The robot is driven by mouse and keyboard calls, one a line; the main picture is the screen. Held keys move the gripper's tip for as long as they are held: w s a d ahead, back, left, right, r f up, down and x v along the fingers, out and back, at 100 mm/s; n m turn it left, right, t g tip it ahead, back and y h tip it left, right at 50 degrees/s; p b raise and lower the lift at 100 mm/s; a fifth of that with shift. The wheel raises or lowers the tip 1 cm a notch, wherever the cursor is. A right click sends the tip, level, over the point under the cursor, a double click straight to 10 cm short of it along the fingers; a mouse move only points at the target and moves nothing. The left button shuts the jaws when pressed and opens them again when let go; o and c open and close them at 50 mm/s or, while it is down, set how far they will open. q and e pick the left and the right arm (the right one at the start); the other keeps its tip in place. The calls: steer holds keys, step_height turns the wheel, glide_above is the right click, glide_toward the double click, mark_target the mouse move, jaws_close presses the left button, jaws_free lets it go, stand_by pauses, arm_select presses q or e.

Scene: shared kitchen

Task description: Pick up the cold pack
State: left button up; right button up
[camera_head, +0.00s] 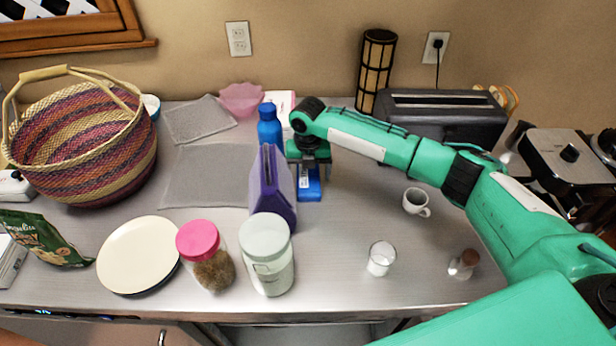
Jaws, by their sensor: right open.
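The cold pack looks to be the small blue item (309,186) with a white label, lying on the steel counter right of the purple carton. My right gripper (309,168) reaches in from the right and points down directly over it. The gripper is open, but its fingertips are small and partly hidden, so I cannot tell whether they touch the pack. The upper part of the pack is hidden under the gripper. My left gripper is not in view.
A purple carton (272,190) stands close to the left of the gripper, with a blue bottle (270,128) behind. Jars (267,262), a white plate (138,255), a glass (381,258) and a cup (416,202) stand around. A black toaster (440,112) is at the back right. The counter's front middle-right is fairly clear.

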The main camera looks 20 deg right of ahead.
steer(key=c, duration=1.2)
steer(key=shift+r, duration=0.1)
steer(key=shift+c, duration=1.1)
